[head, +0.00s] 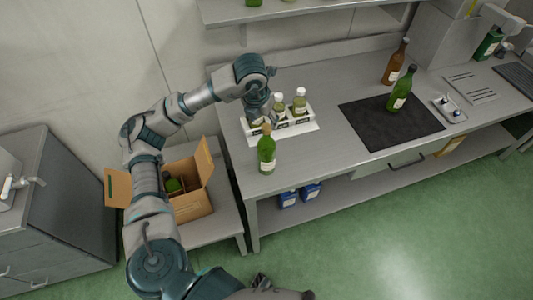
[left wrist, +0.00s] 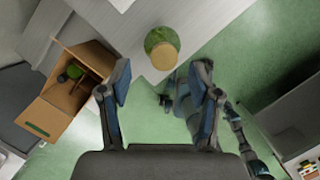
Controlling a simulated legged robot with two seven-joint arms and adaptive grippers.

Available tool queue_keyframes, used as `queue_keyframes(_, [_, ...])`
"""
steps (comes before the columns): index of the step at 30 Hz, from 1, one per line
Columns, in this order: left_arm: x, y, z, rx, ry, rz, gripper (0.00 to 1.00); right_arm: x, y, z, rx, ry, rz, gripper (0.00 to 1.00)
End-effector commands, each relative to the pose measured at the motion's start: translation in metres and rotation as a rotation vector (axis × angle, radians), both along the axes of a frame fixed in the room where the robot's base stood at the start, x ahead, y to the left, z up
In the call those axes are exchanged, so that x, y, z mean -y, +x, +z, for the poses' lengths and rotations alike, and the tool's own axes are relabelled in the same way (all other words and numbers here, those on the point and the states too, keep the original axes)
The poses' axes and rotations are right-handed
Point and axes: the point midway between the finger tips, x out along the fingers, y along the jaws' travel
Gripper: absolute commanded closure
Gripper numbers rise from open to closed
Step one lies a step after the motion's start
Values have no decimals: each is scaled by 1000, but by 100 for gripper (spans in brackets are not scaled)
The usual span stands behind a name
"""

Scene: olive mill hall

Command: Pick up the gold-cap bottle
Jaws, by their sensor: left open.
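The gold-cap bottle (head: 266,156) is green with a pale label and stands upright near the front left corner of the steel bench. In the left wrist view its gold cap (left wrist: 165,57) faces the camera, just beyond the fingertips. My left gripper (head: 257,116) points down, above and slightly behind the bottle. In the left wrist view the two fingers (left wrist: 160,84) are spread wide with nothing between them. My right gripper does not show clearly in either view.
A white rack (head: 290,128) with small bottles is close behind the gold-cap bottle. A dark mat (head: 388,122) lies to the right, with a green bottle (head: 402,92) and a brown bottle (head: 394,64) near its back edge. An open cardboard box (head: 196,200) stands lower left.

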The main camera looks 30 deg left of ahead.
Motion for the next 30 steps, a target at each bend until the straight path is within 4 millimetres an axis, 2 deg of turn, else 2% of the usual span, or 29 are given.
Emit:
queue_keyframes(5, [1, 3, -16, -4, 1, -1, 37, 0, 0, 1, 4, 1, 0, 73])
queue_keyframes(9, [4, 8, -38, -4, 1, -1, 37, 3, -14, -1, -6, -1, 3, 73])
queue_keyframes(12, [4, 11, -49, -2, 1, -1, 37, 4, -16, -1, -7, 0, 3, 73])
queue_keyframes(20, [3, 13, -54, 0, -2, -1, 37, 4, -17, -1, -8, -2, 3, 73])
queue_keyframes(21, [3, 13, -54, -1, -2, -1, 40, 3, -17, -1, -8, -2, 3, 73])
queue_keyframes(22, [2, 13, -54, -1, -2, -1, 47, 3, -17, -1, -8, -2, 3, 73])
queue_keyframes(28, [2, 13, -54, -1, -2, -1, 97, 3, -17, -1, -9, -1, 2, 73])
queue_keyframes(30, [2, 13, -54, -1, -1, -1, 100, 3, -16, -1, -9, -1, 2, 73])
